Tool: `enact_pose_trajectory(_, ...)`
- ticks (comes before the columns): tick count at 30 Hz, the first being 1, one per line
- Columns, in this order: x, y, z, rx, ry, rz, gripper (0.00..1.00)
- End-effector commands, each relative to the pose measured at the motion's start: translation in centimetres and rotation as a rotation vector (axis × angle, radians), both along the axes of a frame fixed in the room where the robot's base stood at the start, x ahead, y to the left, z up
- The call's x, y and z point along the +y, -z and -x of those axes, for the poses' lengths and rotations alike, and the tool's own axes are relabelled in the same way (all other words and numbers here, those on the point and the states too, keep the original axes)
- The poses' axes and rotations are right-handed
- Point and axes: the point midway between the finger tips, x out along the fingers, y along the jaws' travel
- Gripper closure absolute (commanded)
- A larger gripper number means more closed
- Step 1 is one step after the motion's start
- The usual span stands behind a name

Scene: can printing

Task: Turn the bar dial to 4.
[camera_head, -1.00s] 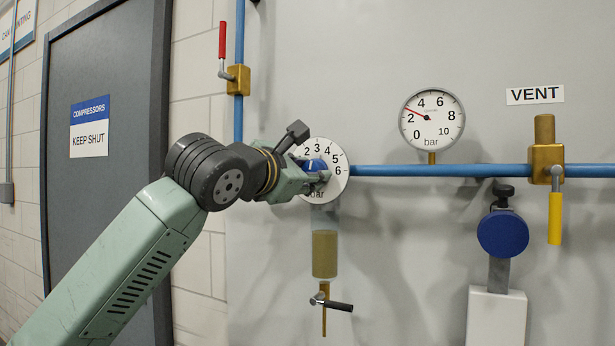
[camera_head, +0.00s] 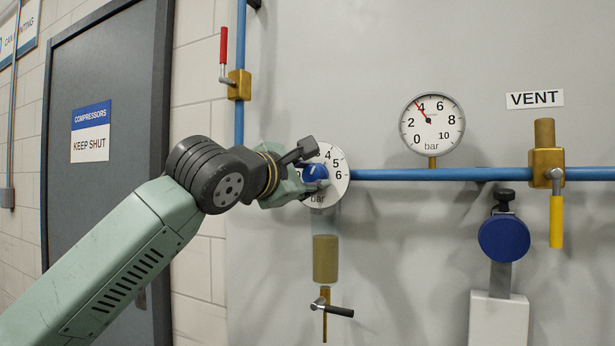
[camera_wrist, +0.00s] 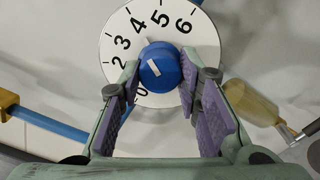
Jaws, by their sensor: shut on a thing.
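The white bar dial (camera_head: 340,163) is on the wall, numbered up to 6. Its blue knob (camera_head: 314,173) has a white mark. In the wrist view the knob (camera_wrist: 160,72) sits between my fingers, with its short white mark slanting toward the upper left, roughly to the 3–4 side; I cannot tell exactly which. My gripper (camera_head: 315,178) is shut on the knob. In the head view it hides the dial's left side. The round pressure gauge (camera_head: 440,130) has a red needle pointing up-left, just short of 4.
A blue pipe (camera_head: 410,174) runs right from the dial to a brass vent valve with a yellow handle (camera_head: 556,220). A red-handled valve (camera_head: 223,50) stands upper left.

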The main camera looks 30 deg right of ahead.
Motion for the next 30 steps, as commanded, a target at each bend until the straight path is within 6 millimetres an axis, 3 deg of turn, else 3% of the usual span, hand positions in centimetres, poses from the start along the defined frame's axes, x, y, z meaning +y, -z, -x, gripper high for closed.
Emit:
enact_pose_trajectory(2,0.0,0.0,0.1,0.0,0.002,0.0,0.97)
enact_pose_trajectory(3,-0.1,0.0,0.1,0.0,0.002,0.0,0.68)
enact_pose_trajectory(12,0.0,0.0,0.1,0.001,0.001,0.0,0.49)
enact_pose_trajectory(23,0.4,0.0,0.2,0.001,0.0,0.001,0.49)
enact_pose_trajectory(30,4.0,0.0,2.2,0.0,-0.003,0.001,0.49)
